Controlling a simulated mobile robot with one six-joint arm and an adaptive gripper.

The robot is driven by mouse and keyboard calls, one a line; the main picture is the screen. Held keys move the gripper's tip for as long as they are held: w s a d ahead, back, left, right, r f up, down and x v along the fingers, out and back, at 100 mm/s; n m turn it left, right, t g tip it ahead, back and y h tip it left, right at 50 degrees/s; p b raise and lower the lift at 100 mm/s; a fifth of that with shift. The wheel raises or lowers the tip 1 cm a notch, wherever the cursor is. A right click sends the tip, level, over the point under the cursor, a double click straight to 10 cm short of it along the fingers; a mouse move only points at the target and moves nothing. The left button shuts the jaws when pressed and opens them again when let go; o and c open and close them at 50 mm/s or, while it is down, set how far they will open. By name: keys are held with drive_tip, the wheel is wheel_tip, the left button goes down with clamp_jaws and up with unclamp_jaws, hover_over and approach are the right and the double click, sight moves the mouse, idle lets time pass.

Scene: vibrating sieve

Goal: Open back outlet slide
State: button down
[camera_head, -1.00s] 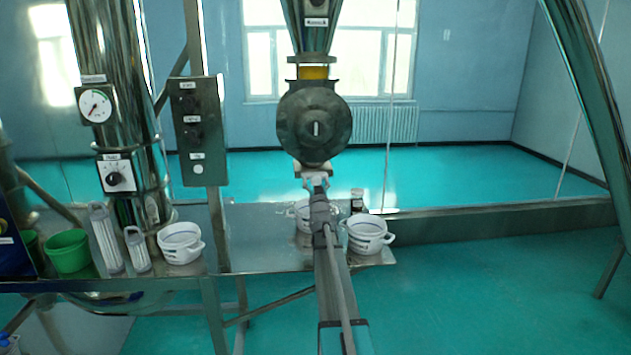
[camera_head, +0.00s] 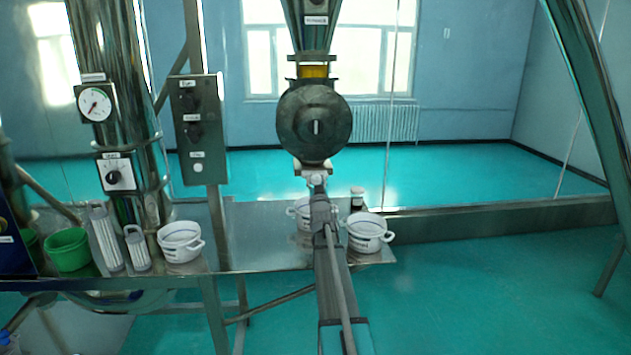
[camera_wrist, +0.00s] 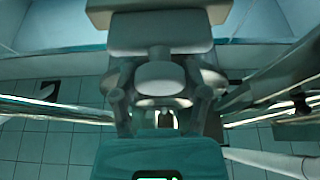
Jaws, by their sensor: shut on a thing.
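The back outlet slide shows in the wrist view as a pale plate (camera_wrist: 160,33) with a rounded knob (camera_wrist: 160,78) on a short stem. My gripper (camera_wrist: 160,98) is shut on the knob, with one finger on each side. In the head view my gripper (camera_head: 319,188) is at the end of my raised arm, just under the round grey housing (camera_head: 314,122). A small light part of the slide (camera_head: 313,168) shows between the housing and my gripper. The arm hides the lower part of the slide, so I cannot tell how far it is drawn out.
A white pot (camera_head: 368,236) stands right of my arm, and another (camera_head: 299,212) is partly behind it. A small dark jar (camera_head: 357,198) is near them. A third pot (camera_head: 180,245), clear cylinders and a green bucket (camera_head: 68,250) stand left on the metal table (camera_head: 262,250).

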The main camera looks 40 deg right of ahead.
drive_tip(key=s+a, duration=0.3)
drive_tip(key=s, duration=0.2)
drive_tip(key=shift+s+a, duration=0.15)
drive_tip(key=shift+s, duration=0.05)
drive_tip(key=shift+c, duration=0.5)
unclamp_jaws()
drive_tip(key=shift+w, duration=0.1)
